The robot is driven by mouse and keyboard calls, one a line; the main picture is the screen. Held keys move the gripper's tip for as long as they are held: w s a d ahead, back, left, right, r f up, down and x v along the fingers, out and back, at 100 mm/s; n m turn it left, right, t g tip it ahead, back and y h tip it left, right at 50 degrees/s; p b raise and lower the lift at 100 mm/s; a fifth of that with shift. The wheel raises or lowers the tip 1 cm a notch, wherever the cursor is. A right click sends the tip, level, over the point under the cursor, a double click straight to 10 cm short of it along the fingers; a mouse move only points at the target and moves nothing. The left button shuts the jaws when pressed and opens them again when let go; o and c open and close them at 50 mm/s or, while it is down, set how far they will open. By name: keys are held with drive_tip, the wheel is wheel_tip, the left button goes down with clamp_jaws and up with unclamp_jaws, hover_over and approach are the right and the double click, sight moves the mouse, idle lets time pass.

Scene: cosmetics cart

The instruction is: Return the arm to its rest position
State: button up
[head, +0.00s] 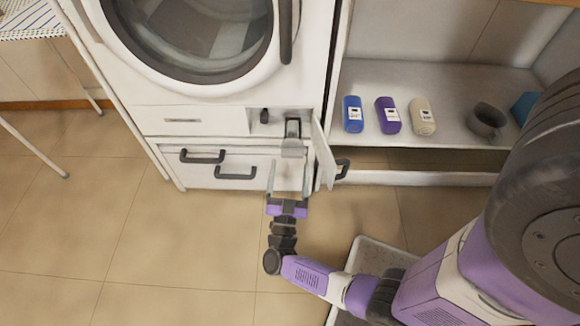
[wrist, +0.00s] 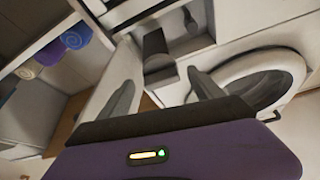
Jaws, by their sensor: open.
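My gripper (head: 288,180) is open and empty, in front of a small open compartment (head: 268,128) at the lower right of a white washing machine (head: 205,92). In the wrist view my gripper's two fingers (wrist: 165,95) stand wide apart with nothing between them. A grey lever-like part (head: 293,130) shows in the compartment, just beyond the fingertips. The compartment's small door (head: 323,155) is swung open to the right, close beside my gripper. My arm reaches in from the lower right of the head view.
Drawers with black handles (head: 202,157) sit below the machine.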

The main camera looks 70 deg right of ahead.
idle(0.4)
drive_tip(key=s+a+r+n+t+y, duration=0.2)
drive_tip(key=a+n+t+y, duration=0.25)
drive_tip(key=a, duration=0.25)
drive_tip(key=s+a+r+n+t+y, duration=0.3)
drive_tip(key=a+n+t+y, duration=0.15)
drive_tip(key=a+t, duration=0.2)
drive_tip(key=s+a+r+n+g+y, duration=0.3)
drive_tip(key=s+a+r+n+y, duration=0.5)
drive_tip(key=s+a+r+y, duration=0.4)
wheel_tip(320, 180, up, 30)
drive_tip(key=w+d+p, duration=0.1)
drive_tip(key=p, duration=2.8)
drive_tip(key=shift+w+p, duration=0.15)
drive_tip(key=shift+p, duration=0.2)
